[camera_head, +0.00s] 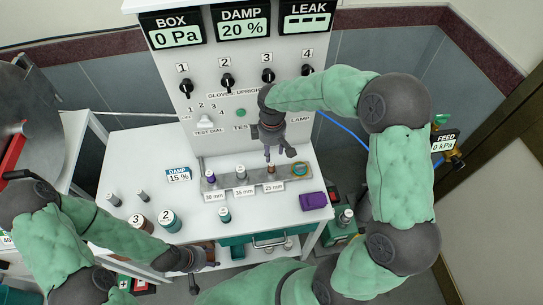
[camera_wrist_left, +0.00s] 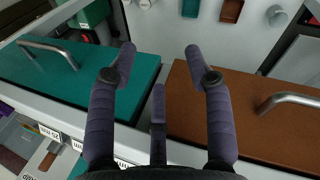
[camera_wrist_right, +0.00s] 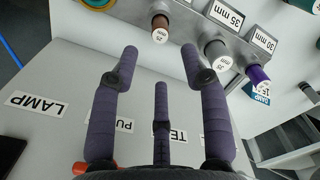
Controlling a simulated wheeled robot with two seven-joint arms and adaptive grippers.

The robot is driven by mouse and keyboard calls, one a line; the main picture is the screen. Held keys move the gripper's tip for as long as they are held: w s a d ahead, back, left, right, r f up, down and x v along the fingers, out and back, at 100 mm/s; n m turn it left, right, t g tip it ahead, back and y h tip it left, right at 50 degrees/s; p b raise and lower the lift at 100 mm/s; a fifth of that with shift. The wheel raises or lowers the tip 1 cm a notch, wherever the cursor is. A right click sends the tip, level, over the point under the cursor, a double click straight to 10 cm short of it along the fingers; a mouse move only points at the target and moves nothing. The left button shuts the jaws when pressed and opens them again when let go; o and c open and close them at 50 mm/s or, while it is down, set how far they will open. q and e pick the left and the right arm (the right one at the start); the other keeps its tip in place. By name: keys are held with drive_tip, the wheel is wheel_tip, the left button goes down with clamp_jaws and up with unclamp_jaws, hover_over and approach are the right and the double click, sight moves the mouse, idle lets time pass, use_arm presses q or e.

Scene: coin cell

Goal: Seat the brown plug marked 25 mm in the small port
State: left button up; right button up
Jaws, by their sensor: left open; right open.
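The brown plug (camera_head: 271,169) stands upright in the grey rack (camera_head: 223,181) behind the 25 mm label. In the right wrist view the same brown plug (camera_wrist_right: 160,22) shows its pale end, just beyond the fingertips. My right gripper (camera_head: 275,156) is open and empty, just above and behind the brown plug; in the right wrist view its fingers (camera_wrist_right: 159,50) are spread and apart from it. My left gripper (camera_head: 214,258) is open and empty, low in front of the table; its fingers (camera_wrist_left: 160,47) face the drawer fronts. I cannot tell which opening is the small port.
A purple block (camera_head: 313,201) and jars (camera_head: 169,221) stand on the table. The dial panel (camera_head: 228,105) rises behind.

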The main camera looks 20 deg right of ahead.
use_arm(q)
drive_tip(key=shift+r, duration=0.25)
use_arm(e)
drive_tip(key=shift+r, duration=1.3)
